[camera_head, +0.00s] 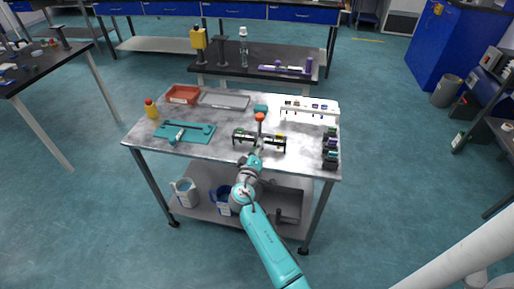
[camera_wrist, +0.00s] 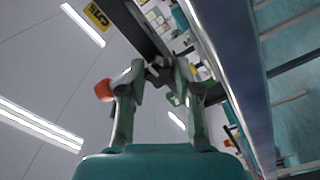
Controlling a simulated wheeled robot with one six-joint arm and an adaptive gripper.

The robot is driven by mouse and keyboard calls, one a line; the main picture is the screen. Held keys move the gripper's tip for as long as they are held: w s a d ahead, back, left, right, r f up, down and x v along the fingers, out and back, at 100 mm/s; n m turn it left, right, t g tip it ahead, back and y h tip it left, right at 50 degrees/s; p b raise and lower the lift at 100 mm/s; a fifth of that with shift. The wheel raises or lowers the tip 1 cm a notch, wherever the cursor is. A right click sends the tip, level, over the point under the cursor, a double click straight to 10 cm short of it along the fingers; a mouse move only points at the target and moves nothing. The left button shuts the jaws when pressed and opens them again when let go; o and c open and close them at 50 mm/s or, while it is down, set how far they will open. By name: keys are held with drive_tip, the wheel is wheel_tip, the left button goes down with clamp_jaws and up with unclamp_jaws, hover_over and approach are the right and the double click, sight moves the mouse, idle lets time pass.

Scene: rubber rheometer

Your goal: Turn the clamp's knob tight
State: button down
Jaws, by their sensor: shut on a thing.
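The clamp (camera_head: 270,142) is a dark, long frame with small yellow marks, near the front middle of the metal table. In the wrist view its dark frame (camera_wrist: 150,32) with a yellow label runs past the fingertips. My gripper (camera_head: 256,153) is at the clamp's front side. In the wrist view my gripper (camera_wrist: 160,74) has both fingers closed in around a small dark part, which looks like the clamp's knob (camera_wrist: 158,72). The fingertips hide part of it, and I cannot tell how tight it is.
An orange-red ball-shaped top (camera_head: 260,117) stands just behind the clamp. Dark blocks (camera_head: 330,148) line the right edge. A red tray (camera_head: 183,95) and a grey tray (camera_head: 224,100) are behind.

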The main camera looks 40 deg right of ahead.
drive_tip(key=shift+f+m, duration=0.1)
drive_tip(key=shift+m, duration=0.5)
drive_tip(key=c, duration=0.8)
unclamp_jaws()
drive_tip(key=shift+a, duration=0.1)
drive_tip(key=v, duration=1.2)
